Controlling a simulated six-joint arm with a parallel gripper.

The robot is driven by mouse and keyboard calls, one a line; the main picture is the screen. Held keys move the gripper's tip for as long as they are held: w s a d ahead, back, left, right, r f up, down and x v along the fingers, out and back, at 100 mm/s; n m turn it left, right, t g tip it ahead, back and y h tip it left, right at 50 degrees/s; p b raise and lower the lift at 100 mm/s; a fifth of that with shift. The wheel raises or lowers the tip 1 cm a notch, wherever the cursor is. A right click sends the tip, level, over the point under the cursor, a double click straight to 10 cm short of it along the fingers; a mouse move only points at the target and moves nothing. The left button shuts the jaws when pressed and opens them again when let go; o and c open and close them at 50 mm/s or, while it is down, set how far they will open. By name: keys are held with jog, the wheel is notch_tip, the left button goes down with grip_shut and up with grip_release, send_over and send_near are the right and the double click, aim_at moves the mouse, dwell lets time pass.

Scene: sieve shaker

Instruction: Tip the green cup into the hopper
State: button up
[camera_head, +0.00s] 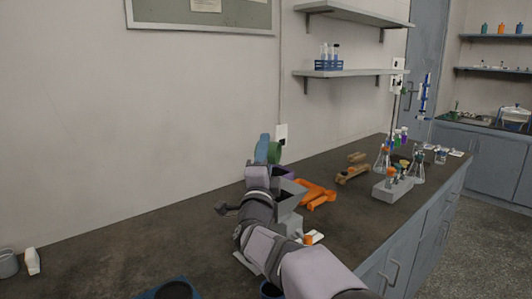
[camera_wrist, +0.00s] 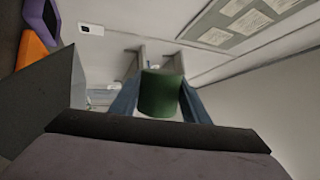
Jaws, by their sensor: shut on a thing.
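The green cup (camera_head: 275,152) is held off the bench beside the wall in the head view. In the wrist view the cup (camera_wrist: 159,94) sits between the two blue fingers of my gripper (camera_wrist: 158,100), one finger on each side. My gripper (camera_head: 268,150) is shut on it. The cup's mouth and contents cannot be made out. A grey box-like body, which looks like the hopper (camera_head: 291,190), stands just below and right of the cup, partly hidden by my arm. Its grey wall (camera_wrist: 50,108) seems to fill the left of the wrist view.
Flasks and a grey block (camera_head: 392,190) stand farther right. A white bottle (camera_head: 32,261) is at far left. The bench left of my arm is mostly clear.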

jog(key=shift+w+f+m+b, duration=0.1)
jog(key=shift+f+m+b, duration=0.4)
jog(key=shift+b, duration=0.25)
jog(key=shift+d+r+m+h+b, duration=0.15)
jog(key=shift+r+m+h+b, duration=0.25)
jog(key=shift+m, duration=0.1)
dwell(0.5)
jog(key=shift+d+f+m+h+b, duration=0.1)
jog(key=shift+m+h+b, duration=0.3)
jog(key=shift+m+b, duration=0.2)
jog(key=shift+r+m, duration=0.2)
jog(key=shift+m, duration=0.2)
jog(key=shift+d+r, duration=0.1)
jog(key=shift+r, duration=0.1)
dwell(0.4)
jog(key=n+y, duration=0.1)
jog(key=n, duration=0.1)
jog(key=n+y+p, duration=0.1)
jog(key=n, duration=0.1)
jog(key=shift+w+a+n, duration=0.1)
jog(key=shift+a+n, duration=0.2)
jog(key=shift+a, duration=0.05)
jog(key=shift+a+f+n+y, duration=0.15)
jog(key=shift+n+y, duration=0.25)
jog(key=shift+n, duration=0.2)
